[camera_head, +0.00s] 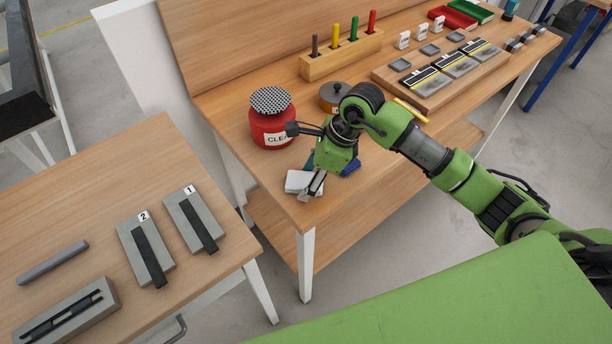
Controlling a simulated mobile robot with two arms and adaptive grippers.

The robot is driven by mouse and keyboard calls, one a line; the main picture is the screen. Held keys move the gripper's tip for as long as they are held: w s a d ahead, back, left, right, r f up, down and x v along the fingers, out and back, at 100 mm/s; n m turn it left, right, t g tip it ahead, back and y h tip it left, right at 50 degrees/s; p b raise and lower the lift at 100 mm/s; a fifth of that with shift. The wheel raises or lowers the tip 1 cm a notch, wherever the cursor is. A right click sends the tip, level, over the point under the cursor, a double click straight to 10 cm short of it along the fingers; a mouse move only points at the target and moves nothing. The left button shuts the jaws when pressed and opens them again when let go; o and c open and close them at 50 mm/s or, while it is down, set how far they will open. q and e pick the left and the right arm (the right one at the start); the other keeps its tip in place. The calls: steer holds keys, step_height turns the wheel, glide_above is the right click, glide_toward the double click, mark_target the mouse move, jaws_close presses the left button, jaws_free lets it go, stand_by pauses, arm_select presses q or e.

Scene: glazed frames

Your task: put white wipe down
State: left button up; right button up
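The white wipe (297,181) is at the near left corner of the wooden workbench, beside and partly behind the fingers of my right gripper (313,187). The gripper points down at the bench top, and its fingertips are at the wipe. The fingers are small here and partly cover the wipe, so I cannot tell whether they are shut on it. I also cannot tell whether the wipe rests flat on the wood. My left gripper is not in view.
A red jar (270,122) with a checkered top stands behind the wipe. A wooden holder (342,57) with coloured sticks stands farther back. Another table (90,220) is at left.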

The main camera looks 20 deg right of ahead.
steer(key=b+v, duration=0.2)
steer(key=v, duration=1)
steer(key=shift+a+r, duration=0.1)
